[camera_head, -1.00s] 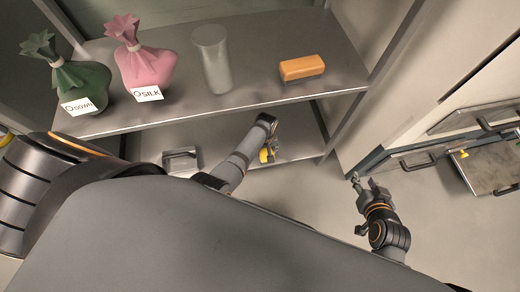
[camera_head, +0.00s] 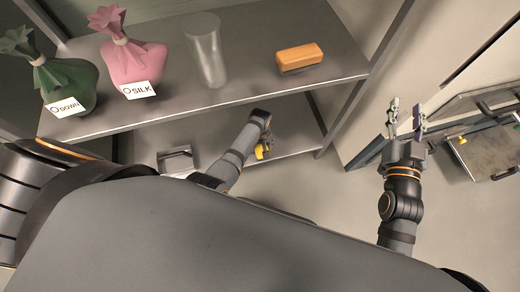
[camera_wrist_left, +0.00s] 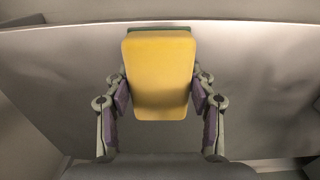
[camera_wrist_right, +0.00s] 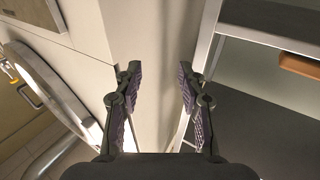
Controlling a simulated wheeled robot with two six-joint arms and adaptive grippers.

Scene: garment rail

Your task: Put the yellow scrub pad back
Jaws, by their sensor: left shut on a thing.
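The yellow scrub pad (camera_wrist_left: 159,75) has a green layer on its far side. It fills the middle of the left wrist view. My left gripper (camera_wrist_left: 160,100) is shut on it, with a finger on each side. In the head view the pad (camera_head: 261,152) shows as a small yellow patch at the end of my left arm, at the lower shelf (camera_head: 297,138). Most of it is hidden there by my left gripper (camera_head: 264,142). My right gripper (camera_head: 405,112) is open and empty, to the right of the shelf unit. Its spread fingers also show in the right wrist view (camera_wrist_right: 160,90).
The upper shelf (camera_head: 245,97) holds a green bag (camera_head: 68,82), a pink bag (camera_head: 134,62), a clear glass (camera_head: 207,55) and an orange block (camera_head: 299,57). A grey handled object (camera_head: 177,160) is on the lower shelf, left of my left arm. A cabinet (camera_head: 470,60) stands at right.

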